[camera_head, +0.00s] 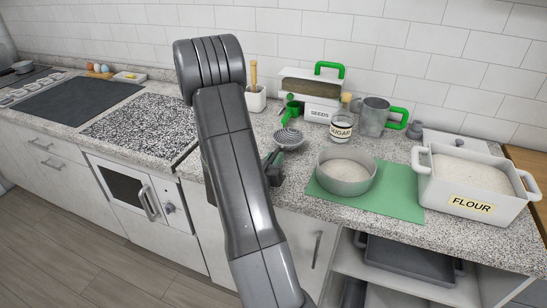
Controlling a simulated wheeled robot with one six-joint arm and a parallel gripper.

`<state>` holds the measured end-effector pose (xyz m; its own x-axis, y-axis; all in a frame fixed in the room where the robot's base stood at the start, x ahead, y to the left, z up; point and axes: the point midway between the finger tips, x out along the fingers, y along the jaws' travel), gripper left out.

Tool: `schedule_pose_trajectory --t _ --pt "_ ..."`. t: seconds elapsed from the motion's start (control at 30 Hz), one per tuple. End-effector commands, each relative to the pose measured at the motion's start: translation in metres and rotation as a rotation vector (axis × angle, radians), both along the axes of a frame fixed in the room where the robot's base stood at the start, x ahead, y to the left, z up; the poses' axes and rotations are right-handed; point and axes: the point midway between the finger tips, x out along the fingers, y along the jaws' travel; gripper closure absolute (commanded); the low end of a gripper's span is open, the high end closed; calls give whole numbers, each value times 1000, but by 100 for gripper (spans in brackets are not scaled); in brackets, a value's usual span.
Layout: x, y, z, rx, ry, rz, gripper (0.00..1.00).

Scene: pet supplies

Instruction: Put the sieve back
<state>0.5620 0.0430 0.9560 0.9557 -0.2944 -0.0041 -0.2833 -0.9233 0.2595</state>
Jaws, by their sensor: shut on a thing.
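The sieve (289,138), with a round grey bowl, is in the middle of the head camera view, over the speckled counter left of the green mat. My gripper (275,158) is at the sieve's near left side, shut on it. My own arm hides much of the gripper and the grip itself. The sieve looks close to the counter, but I cannot tell whether it touches it.
A grey bowl (345,188) of pale powder stands on a green mat (398,184). A flour bin (463,202) is at right. Behind are a seeds box (320,113), sugar jar (341,128), jug (373,116) and utensil pot (256,100).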

Motion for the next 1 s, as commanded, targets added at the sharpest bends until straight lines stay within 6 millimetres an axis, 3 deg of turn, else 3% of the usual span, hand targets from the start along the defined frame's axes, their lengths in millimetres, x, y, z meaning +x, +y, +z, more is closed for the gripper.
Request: schedule_pose_trajectory --t 1.0 --pt "0 0 -12 1 -1 0 100"
